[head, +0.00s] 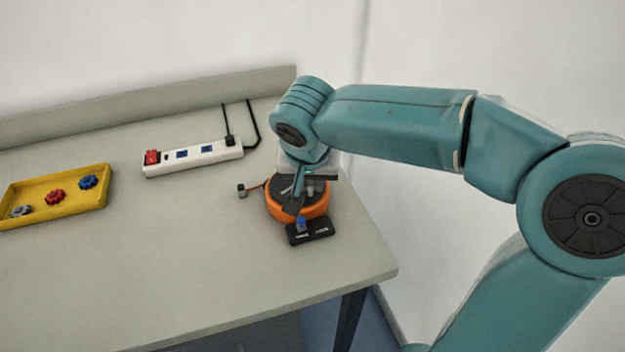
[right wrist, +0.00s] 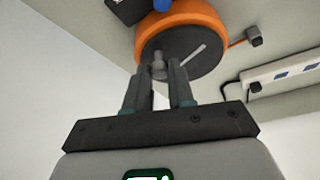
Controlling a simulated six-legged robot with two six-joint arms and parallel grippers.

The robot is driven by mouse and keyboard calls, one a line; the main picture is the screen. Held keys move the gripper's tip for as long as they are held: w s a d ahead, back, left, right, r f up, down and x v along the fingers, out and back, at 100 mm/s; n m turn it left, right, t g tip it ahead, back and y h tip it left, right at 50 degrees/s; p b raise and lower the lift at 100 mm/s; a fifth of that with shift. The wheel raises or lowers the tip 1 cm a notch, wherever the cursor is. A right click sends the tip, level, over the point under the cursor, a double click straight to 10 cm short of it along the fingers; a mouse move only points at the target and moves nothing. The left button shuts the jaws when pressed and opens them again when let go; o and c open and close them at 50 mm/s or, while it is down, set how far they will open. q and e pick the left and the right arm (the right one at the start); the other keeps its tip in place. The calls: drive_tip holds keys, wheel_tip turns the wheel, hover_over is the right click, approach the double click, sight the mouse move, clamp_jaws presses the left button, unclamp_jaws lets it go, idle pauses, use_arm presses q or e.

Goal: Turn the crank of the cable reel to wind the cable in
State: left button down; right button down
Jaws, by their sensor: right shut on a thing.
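The cable reel (head: 314,210) is an orange drum with a dark top, near the table's right end. It also shows in the right wrist view (right wrist: 196,14). My right gripper (right wrist: 160,78) is over the reel top, its two fingers on either side of the grey crank knob (right wrist: 158,60), shut on it. A pale bar lies on the dark top beside the knob. A short orange cable (head: 256,186) leaves the reel to the left and ends in a dark grey block (head: 241,190). My right wrist partly hides the reel in the head view. My left gripper is not in view.
A black plate (head: 318,234) with a blue part adjoins the reel's front. A white power strip (head: 218,153) with a red switch lies behind left. A yellow tray (head: 60,217) with several coloured knobs stands far left. The front of the table (head: 190,280) is clear.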

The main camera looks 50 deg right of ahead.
drive_tip(key=shift+a, duration=0.1)
idle(0.4)
drive_tip(key=c, duration=1)
unclamp_jaws()
drive_tip(key=p+v, duration=0.3)
drive_tip(key=v, duration=1.3)
drive_tip(key=shift+w+r, duration=0.15)
drive_tip(key=shift+r, duration=0.05)
